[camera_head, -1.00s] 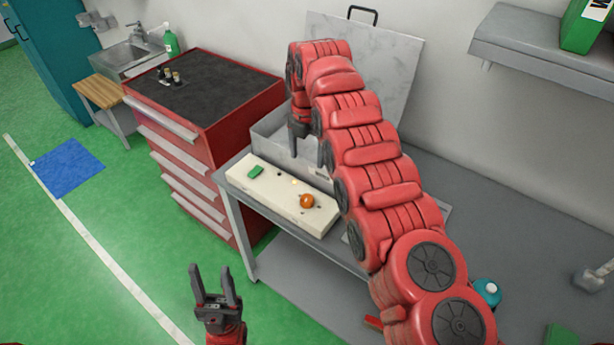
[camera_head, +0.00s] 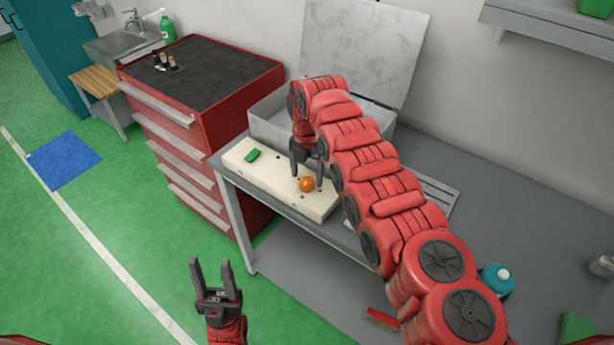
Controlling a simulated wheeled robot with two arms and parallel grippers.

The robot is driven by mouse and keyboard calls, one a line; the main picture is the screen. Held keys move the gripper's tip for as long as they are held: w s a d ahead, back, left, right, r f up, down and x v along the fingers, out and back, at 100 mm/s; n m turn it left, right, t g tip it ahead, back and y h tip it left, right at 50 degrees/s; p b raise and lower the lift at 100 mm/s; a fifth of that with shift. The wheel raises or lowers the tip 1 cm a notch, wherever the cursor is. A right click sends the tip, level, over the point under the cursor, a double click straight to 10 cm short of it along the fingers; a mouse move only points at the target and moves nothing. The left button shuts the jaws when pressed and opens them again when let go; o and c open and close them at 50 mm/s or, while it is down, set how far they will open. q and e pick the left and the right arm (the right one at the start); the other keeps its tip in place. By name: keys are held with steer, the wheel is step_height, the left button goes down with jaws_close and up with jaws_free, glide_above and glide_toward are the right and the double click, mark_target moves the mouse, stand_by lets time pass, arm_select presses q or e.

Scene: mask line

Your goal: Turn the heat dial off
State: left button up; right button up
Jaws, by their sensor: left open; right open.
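The heat dial is a round orange knob (camera_head: 307,184) on top of a cream control box (camera_head: 268,184), near its right end. A green switch (camera_head: 252,155) sits at the box's left end. My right gripper (camera_head: 307,180) points down with its fingers open, one on each side of the orange knob in this view. I cannot tell whether the fingers touch it. The knob's exact turn is too small to read. My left gripper (camera_head: 212,268) is open and empty, above the green floor in front of the bench.
The box stands on a grey bench (camera_head: 251,186) before an open grey machine with a raised lid (camera_head: 360,50). A red drawer cabinet (camera_head: 205,130) stands to the left. A teal bottle (camera_head: 497,280) is at the right, beside my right arm.

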steer(key=shift+w+f, duration=0.1)
steer(key=shift+f, duration=0.85)
jaws_close()
